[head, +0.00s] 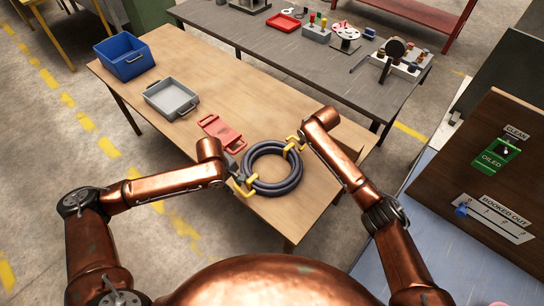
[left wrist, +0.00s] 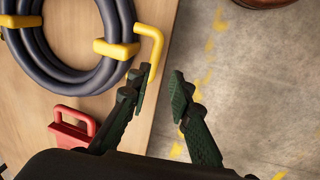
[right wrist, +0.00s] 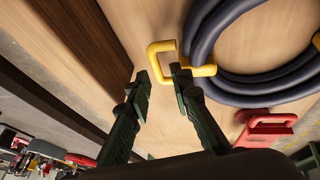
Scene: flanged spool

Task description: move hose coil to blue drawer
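The hose coil (head: 273,188), dark grey with yellow handles on opposite sides, lies flat on the wooden table. My left gripper (head: 236,176) is at its near-left handle; in the left wrist view the open fingers (left wrist: 163,82) are just short of that yellow handle (left wrist: 158,42), with one fingertip close to its end. My right gripper (head: 302,143) is at the far-right handle; in the right wrist view the open fingers (right wrist: 161,75) are spread at the edge of that yellow handle (right wrist: 152,60). Whether either touches is unclear. The blue drawer (head: 133,69), an open box, stands at the table's far left.
A grey tray (head: 158,107) and a red handled piece (head: 222,133) lie between coil and blue drawer. A grey bench (head: 255,32) with tools stands behind. A brown panel (head: 475,185) with a green sign is at right.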

